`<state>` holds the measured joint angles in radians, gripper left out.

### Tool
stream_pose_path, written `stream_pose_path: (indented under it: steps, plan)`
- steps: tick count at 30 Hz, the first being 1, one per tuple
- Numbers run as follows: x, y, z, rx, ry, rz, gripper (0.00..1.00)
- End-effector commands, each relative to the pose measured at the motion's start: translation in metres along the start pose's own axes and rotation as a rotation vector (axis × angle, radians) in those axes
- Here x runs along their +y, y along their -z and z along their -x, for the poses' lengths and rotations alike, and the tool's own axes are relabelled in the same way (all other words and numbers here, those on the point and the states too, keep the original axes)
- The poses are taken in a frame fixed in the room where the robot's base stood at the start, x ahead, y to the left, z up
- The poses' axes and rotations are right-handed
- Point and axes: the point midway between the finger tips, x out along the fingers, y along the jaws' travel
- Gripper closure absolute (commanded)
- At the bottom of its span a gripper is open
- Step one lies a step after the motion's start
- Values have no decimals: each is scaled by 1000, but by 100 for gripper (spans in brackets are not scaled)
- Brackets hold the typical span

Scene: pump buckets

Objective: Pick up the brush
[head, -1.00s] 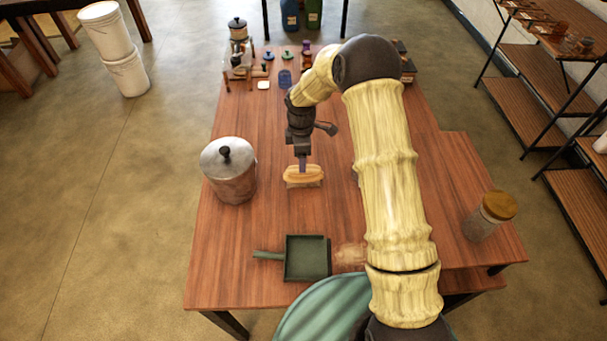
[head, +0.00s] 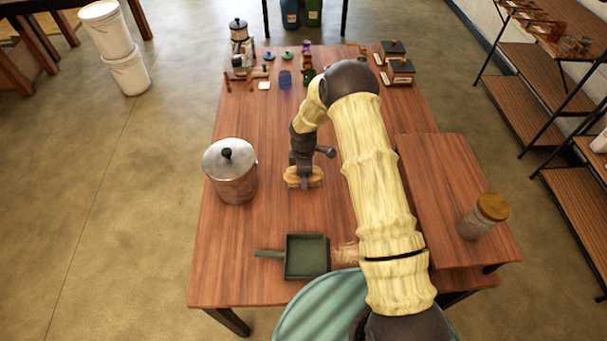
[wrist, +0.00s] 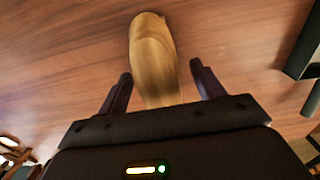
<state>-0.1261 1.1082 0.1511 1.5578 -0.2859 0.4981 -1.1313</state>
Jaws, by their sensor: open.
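The brush (head: 315,178) is a light wooden block lying on the table, right of the lidded metal pot. My gripper (head: 304,184) is directly over it and partly hides it in the head view. In the wrist view the brush (wrist: 154,55) runs between the two dark fingers of my gripper (wrist: 163,80). The fingers are open, one on each side, with a gap visible at both sides. Its bristles cannot be made out.
The metal pot (head: 231,175) stands left of my gripper. A green dustpan (head: 306,257) lies nearer on the table, beside a patch of crumbs (head: 345,255). A jar (head: 484,217) stands on the raised right section. Bottles and canisters are at the far end.

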Motion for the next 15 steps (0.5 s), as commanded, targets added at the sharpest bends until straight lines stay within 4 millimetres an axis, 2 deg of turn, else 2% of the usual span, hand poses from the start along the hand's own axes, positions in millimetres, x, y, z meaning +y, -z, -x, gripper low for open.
stream_pose_path:
  steps: [6,15]
  plan:
    - [0,0,-20,0,0,1,33]
    - [0,0,-21,0,-1,0,33]
